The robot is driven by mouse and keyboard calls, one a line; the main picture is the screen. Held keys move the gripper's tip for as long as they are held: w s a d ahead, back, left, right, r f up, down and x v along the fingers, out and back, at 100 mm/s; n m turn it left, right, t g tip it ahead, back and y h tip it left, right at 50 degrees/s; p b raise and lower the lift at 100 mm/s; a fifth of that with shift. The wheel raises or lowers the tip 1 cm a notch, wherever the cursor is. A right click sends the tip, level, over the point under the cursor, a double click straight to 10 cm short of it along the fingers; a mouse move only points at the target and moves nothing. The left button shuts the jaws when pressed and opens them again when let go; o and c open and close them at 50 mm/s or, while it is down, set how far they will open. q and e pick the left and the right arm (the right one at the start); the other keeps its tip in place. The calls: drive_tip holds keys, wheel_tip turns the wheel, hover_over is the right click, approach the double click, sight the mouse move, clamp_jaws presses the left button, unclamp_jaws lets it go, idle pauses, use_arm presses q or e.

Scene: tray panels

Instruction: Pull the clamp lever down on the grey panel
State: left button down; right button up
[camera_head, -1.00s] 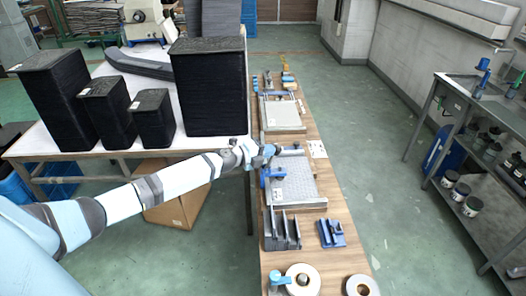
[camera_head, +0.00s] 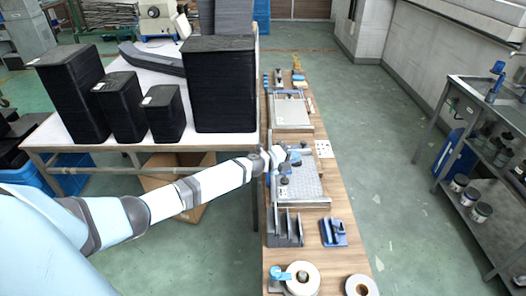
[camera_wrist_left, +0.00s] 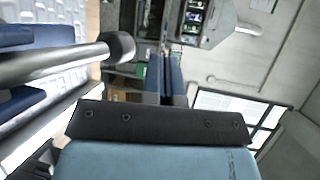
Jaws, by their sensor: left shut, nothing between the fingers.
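A grey panel with a patterned face (camera_head: 305,187) lies on the narrow wooden bench, with blue clamp parts at its left edge. My left gripper (camera_head: 293,158) is over the far left part of this panel, with its fingers shut and empty. In the left wrist view, the shut dark blue fingers (camera_wrist_left: 166,80) point away from the camera. A metal clamp lever (camera_wrist_left: 60,62) with a dark round knob at its end comes in from the left there, beside the fingers and apart from them in the picture. In the head view the gripper partly hides the clamp.
A second panel with a plain light plate (camera_head: 291,111) lies farther along the bench. A dark slotted rack (camera_head: 284,228), a blue fixture (camera_head: 333,232) and white rolls (camera_head: 301,278) stand nearer. Black stacks (camera_head: 219,85) fill the white table at left.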

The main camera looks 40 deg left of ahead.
use_arm(q)
drive_tip(key=shift+w+d+f+g+y+p, duration=0.2)
drive_tip(key=shift+d+f+g+p, duration=0.15)
drive_tip(key=shift+p, duration=0.2)
drive_tip(key=shift+w+d+f+g+y+p, duration=0.15)
drive_tip(key=shift+f+g+y+p, duration=0.1)
drive_tip(key=shift+f+p, duration=0.25)
